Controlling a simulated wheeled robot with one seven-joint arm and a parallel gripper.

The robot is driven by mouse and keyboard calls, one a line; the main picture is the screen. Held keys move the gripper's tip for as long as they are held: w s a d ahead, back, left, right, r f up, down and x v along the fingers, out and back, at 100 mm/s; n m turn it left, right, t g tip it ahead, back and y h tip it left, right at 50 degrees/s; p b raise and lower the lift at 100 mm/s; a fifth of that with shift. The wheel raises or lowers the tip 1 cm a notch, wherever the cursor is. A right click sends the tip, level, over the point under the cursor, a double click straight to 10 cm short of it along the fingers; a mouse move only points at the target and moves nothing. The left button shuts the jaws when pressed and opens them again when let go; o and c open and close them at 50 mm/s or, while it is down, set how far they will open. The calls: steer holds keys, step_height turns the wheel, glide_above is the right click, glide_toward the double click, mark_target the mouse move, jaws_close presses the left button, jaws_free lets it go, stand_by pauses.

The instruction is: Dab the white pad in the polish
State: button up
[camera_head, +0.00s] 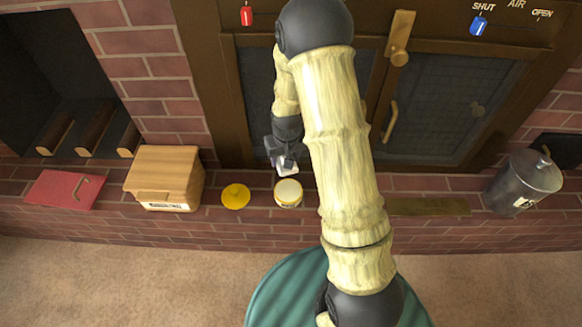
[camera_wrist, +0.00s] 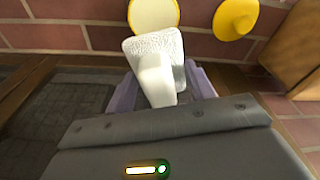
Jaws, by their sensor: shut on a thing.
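My gripper (camera_head: 284,160) is shut on the white pad (camera_wrist: 156,48), gripping its pale handle, with the fuzzy face pointing away from the fingers. In the head view the pad (camera_head: 286,170) shows small, just behind and above the polish tin (camera_head: 288,195). The tin is open, round, with a cream-coloured top and yellow rim; it also shows in the wrist view (camera_wrist: 154,13), partly hidden behind the pad. I cannot tell whether pad and tin touch. The yellow lid (camera_head: 235,196) lies on the brick ledge left of the tin, apart from it.
A wooden box (camera_head: 165,179) and a red board with a handle (camera_head: 64,190) are on the ledge at left. A brass plate (camera_head: 428,207) and a grey lidded canister (camera_head: 523,184) are at right. The glass-doored stove (camera_head: 440,105) rises behind the ledge.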

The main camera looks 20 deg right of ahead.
mark_target(289, 189)
steer(key=shift+s, duration=0.1)
steer(key=f+m, duration=0.1)
steer(key=s+f+m, duration=0.1)
steer(key=f+m, duration=0.2)
steer(key=shift+s+h+p, duration=0.3)
steer(key=shift+s+d+f+m, duration=0.15)
steer(key=shift+f+m, duration=0.25)
steer(key=shift+f, duration=0.1)
step_height(289, 189, down, 6)
steer(key=b, duration=0.6)
steer(key=shift+f, duration=0.45)
stand_by(2.5)
steer(key=shift+r, duration=0.15)
step_height(289, 189, up, 7)
steer(key=p, duration=0.6)
stand_by(0.4)
